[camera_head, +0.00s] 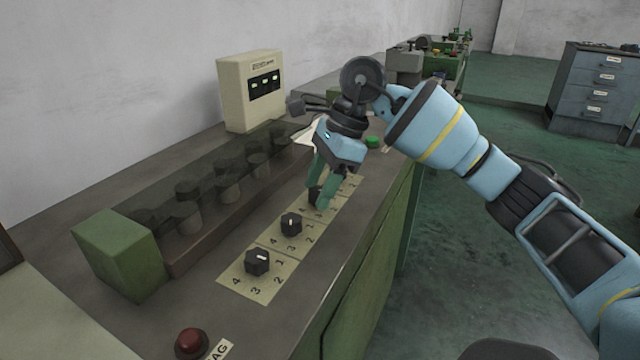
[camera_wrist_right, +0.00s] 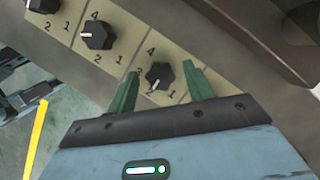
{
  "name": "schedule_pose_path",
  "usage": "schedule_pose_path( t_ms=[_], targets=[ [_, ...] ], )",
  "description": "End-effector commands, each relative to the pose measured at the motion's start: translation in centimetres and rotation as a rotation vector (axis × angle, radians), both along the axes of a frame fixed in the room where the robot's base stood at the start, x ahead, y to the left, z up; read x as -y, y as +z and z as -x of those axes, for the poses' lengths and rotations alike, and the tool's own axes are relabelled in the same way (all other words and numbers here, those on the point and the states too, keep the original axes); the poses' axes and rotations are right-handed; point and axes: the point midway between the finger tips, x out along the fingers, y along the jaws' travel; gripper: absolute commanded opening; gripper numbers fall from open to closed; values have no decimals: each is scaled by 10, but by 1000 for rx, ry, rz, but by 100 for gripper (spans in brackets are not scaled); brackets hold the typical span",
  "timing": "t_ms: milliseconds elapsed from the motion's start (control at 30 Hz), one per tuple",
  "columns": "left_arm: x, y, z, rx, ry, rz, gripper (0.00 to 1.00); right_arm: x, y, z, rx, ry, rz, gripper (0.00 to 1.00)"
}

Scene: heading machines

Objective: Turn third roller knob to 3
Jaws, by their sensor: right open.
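A row of black roller knobs with white pointer marks runs along a pale plate with printed numbers. In the head view the nearest knob (camera_head: 257,262) and the second knob (camera_head: 291,224) are clear of my gripper. The third knob (camera_head: 315,194) is partly hidden by my right gripper (camera_head: 319,197). In the right wrist view this knob (camera_wrist_right: 160,75) sits between the two green fingertips of my open gripper (camera_wrist_right: 161,72), with gaps showing on both sides. Its white mark points toward the lower left there, near a partly hidden number. My left gripper is not in view.
A dark see-through cover (camera_head: 215,180) over rollers, with a green end block (camera_head: 118,255), stands left of the knobs. A red button (camera_head: 192,342) is at the near edge. A beige display box (camera_head: 250,92) and a green button (camera_head: 373,142) lie farther back.

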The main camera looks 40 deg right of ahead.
Motion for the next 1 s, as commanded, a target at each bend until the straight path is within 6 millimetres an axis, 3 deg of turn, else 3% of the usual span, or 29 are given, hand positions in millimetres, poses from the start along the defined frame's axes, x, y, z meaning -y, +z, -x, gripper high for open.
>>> schedule_pose_path(
  t_ms=[67,400,667,1000],
  targets=[
    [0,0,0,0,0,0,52,0,0,0,0,0,0,52],
    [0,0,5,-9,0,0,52,0,0,0,-1,0,0,7],
    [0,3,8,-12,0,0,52,0,1,1,0,-25,0,7],
    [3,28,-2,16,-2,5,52,-1,4,2,0,-217,1,7]
  ],
)
